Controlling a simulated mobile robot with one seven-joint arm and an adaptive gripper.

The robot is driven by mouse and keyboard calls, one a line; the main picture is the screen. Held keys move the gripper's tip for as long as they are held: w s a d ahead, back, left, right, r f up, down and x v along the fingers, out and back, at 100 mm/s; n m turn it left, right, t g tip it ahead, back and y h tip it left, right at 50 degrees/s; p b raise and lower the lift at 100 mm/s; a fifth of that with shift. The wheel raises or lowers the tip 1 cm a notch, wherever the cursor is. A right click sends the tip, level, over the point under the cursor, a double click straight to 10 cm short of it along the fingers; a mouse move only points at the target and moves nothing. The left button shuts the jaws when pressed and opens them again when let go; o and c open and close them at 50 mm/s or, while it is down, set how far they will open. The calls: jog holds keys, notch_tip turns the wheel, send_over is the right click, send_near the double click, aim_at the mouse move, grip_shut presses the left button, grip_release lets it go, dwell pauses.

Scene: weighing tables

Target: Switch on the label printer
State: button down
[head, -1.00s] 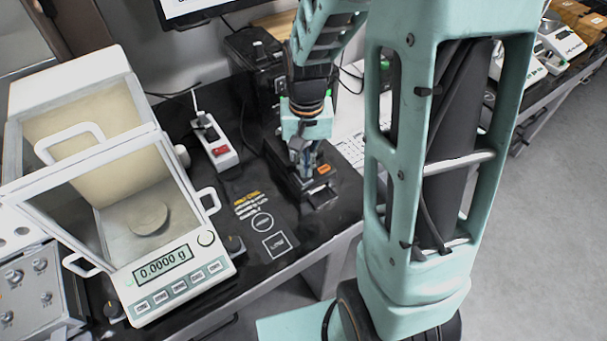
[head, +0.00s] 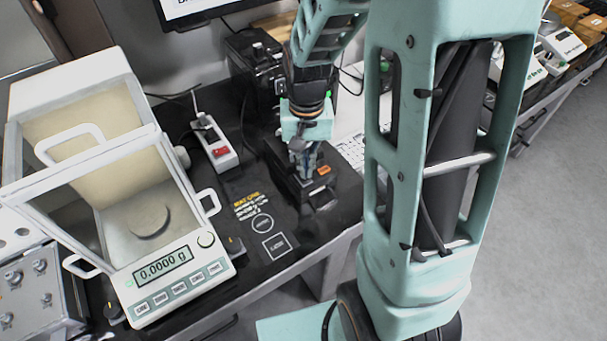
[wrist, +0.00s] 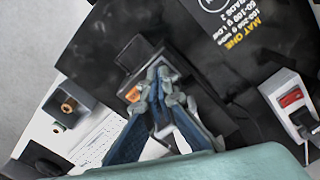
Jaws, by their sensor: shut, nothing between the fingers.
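A small black device (head: 318,194) with an orange button (head: 323,170), which looks like the label printer, sits on the black table below my arm. In the wrist view the device (wrist: 138,53) lies just beyond my fingertips, and the orange button (wrist: 133,95) shows just left of them. My gripper (head: 304,177) points down over the device's left part, with its fingers shut and empty; it also shows in the wrist view (wrist: 158,70). I cannot tell whether the fingertips touch the device. My fingers hide part of it.
A white power strip (head: 222,154) with a red switch lies to the left. A glass-doored balance (head: 165,268) reading 0.0000 g stands at far left. A printed mat (head: 262,224) lies between.

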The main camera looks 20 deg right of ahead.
jog(key=shift+f+b, duration=0.85)
jog(key=shift+f, duration=0.25)
dwell(0.5)
jog(key=shift+r+p, duration=2.8)
jog(key=shift+r, duration=0.75)
